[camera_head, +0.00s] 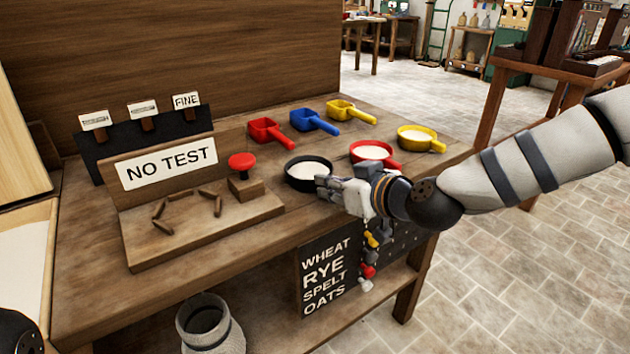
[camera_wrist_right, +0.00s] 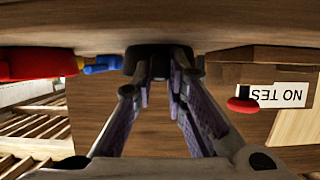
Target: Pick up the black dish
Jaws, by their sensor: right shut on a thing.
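The black dish (camera_head: 298,186), round and filled with something white, stands on the wooden bench to the right of the red button. My right gripper (camera_head: 324,184) reaches in from the right and is shut on the dish's near right side. In the right wrist view the dish (camera_wrist_right: 150,54) is a dark shape between the fingertips (camera_wrist_right: 160,75). The dish looks level and at the bench top; I cannot tell whether any gap lies beneath it. The gripper hides part of its rim. My left gripper is not in view.
A red dish (camera_head: 372,160) stands close behind my right gripper, and a yellow dish (camera_head: 419,147) farther right. Red (camera_head: 266,133), blue (camera_head: 309,121) and yellow (camera_head: 345,109) scoops lie behind. A wooden stand with a red button (camera_head: 241,161) and NO TEST sign (camera_head: 170,164) is left.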

